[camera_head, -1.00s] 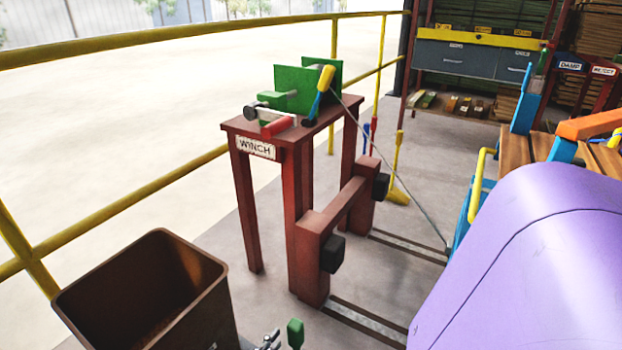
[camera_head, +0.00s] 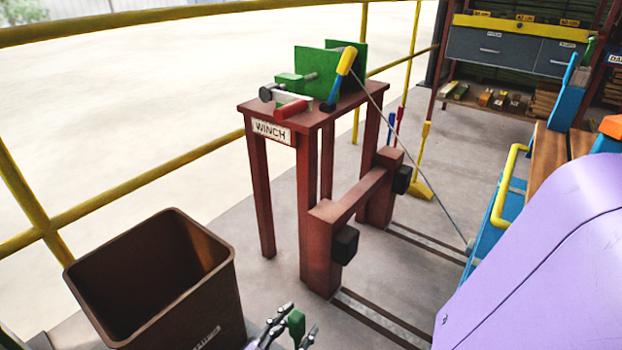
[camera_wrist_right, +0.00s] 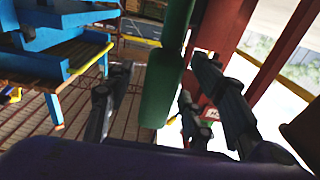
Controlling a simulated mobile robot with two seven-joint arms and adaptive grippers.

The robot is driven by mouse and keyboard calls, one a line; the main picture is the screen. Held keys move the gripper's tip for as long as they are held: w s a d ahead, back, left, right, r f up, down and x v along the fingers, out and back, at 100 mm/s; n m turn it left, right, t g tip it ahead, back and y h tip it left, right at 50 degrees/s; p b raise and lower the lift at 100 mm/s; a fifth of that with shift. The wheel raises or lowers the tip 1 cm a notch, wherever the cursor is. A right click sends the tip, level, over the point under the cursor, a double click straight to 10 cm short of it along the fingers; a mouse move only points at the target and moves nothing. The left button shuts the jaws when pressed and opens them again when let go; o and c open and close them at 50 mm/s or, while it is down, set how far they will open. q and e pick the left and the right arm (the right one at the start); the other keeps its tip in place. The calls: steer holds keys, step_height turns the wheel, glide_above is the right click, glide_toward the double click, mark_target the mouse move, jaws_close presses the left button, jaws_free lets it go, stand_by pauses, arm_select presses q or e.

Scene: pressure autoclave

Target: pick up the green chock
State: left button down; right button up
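A green chock (camera_head: 296,324) shows at the bottom of the head view, right of the brown bin, with its lower part cut off by the frame. My right gripper (camera_head: 290,328) is there with its dark fingers spread on both sides of the chock. In the right wrist view the chock is a tall green block (camera_wrist_right: 170,70) between the fingers of my right gripper (camera_wrist_right: 165,95). A gap shows between the left finger and the chock; contact on the right side is unclear. My left gripper is not in view.
A brown bin (camera_head: 205,318) stands left of the chock. A red winch table (camera_head: 262,195) with green parts and a yellow-handled lever (camera_head: 345,62) stands behind. A red frame with black pads (camera_head: 345,245) is beside it. Yellow rails (camera_head: 140,190) run along the left.

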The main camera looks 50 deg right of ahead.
jaws_close()
steer(key=shift+r, duration=0.1)
stand_by(0.4)
